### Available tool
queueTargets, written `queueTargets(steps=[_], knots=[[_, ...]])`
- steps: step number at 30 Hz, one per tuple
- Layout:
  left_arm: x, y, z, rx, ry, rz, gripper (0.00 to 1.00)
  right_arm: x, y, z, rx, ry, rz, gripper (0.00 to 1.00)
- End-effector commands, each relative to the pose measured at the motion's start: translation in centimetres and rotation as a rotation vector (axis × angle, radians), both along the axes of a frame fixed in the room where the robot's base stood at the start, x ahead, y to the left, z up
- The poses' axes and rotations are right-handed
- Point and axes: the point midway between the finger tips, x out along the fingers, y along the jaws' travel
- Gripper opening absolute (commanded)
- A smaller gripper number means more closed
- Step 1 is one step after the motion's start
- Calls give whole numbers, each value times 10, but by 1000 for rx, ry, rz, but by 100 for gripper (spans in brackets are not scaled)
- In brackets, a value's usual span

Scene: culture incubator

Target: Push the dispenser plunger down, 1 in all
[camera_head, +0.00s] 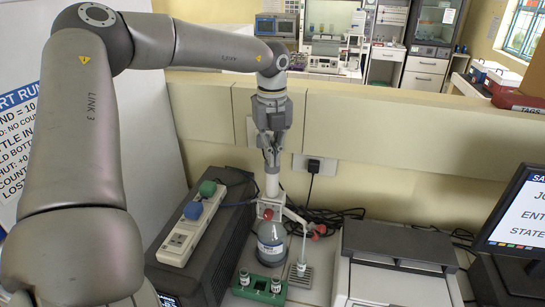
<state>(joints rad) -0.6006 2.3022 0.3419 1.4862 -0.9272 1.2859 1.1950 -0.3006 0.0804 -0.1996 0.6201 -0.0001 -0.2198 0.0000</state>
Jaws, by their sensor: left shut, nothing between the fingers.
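The dispenser stands below my left gripper, with a blue-grey bottle (271,243) at its base and a white plunger (272,186) on top. Red knobs show at its neck and at the end of its side arm. My left gripper (271,163) is shut and empty, pointing straight down over the plunger. Its fingertips are at or very near the plunger top; I cannot tell whether they touch. My right gripper is out of view.
A green rack (257,290) with small vials stands in front of the bottle, and a grey rack (299,274) beside it. A dark box (213,262) is at left, a white device (395,285) at right, then a monitor (515,215). A beige partition (400,130) runs behind.

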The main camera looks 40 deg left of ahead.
Motion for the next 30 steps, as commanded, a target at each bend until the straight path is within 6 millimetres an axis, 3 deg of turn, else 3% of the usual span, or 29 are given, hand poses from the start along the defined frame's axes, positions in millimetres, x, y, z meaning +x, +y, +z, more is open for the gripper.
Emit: queueTargets(steps=[10,30], knots=[[-1,0,2,-2,5,0,0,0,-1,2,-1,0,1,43],[0,0,41,0,2,0,0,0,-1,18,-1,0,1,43]])
